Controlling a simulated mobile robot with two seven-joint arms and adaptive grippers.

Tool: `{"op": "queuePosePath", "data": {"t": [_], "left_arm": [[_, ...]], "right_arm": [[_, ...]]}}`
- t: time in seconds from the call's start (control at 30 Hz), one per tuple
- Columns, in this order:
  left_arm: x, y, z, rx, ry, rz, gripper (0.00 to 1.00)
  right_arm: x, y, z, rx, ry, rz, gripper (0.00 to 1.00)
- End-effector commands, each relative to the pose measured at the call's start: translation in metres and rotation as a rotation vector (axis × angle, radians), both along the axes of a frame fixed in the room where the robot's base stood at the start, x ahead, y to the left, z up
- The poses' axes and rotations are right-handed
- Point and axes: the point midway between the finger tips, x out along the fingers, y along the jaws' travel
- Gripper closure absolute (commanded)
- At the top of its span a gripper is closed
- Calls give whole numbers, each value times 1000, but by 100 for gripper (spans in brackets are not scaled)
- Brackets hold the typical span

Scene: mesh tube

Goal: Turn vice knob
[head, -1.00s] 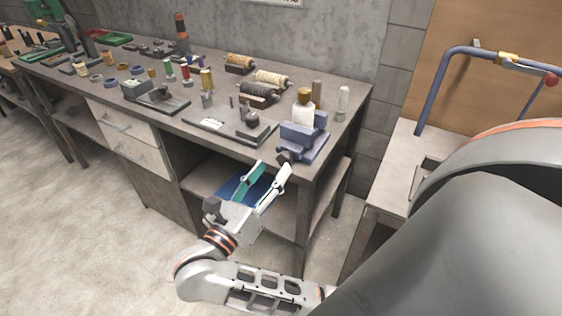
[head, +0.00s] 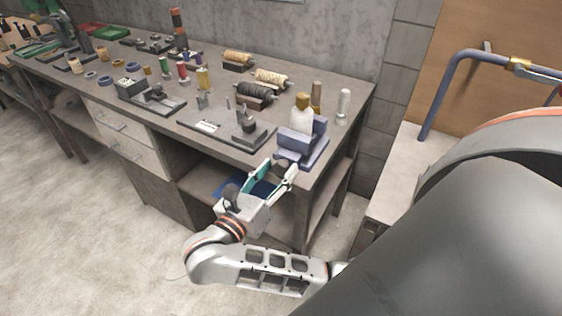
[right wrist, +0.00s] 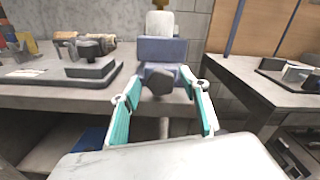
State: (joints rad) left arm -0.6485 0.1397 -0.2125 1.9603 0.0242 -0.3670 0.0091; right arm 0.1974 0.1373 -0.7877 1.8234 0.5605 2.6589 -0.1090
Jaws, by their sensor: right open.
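The blue-grey vice (head: 302,143) sits at the front right corner of the workbench, and it also shows in the right wrist view (right wrist: 162,50). Its dark knob (right wrist: 158,82) faces me at the front of the vice. My right gripper (head: 279,170) is open just in front of the vice at the bench edge. In the right wrist view its two teal-lined fingers (right wrist: 160,92) stand either side of the knob, and I cannot tell whether they touch it. My left gripper is not in view.
The workbench (head: 215,97) holds spools, bottles and small tools. A white bottle with a tan cap (head: 301,115) stands behind the vice. A dark base plate with a block (head: 228,128) lies left of it. A second table (head: 400,180) stands at the right.

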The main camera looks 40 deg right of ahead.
Motion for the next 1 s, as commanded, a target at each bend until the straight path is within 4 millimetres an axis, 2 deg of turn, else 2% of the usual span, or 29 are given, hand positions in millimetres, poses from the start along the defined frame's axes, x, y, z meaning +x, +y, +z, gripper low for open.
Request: {"op": "queuePosePath", "data": {"t": [0.43, 0.47, 0.5, 0.6, 0.87, 1.0], "left_arm": [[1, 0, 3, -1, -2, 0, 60], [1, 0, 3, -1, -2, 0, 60], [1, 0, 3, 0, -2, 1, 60], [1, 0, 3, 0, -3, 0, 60], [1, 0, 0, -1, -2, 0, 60], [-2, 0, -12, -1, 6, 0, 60]], "right_arm": [[-1, -2, 0, 0, 0, 1, 55], [-1, -2, 0, 0, 1, 1, 60], [-1, -2, 0, 0, 1, 1, 71], [-1, -2, 0, 0, 0, 1, 94], [-1, -2, -1, 4, -10, 1, 94], [-1, -2, -4, 23, -49, 0, 94]]}}
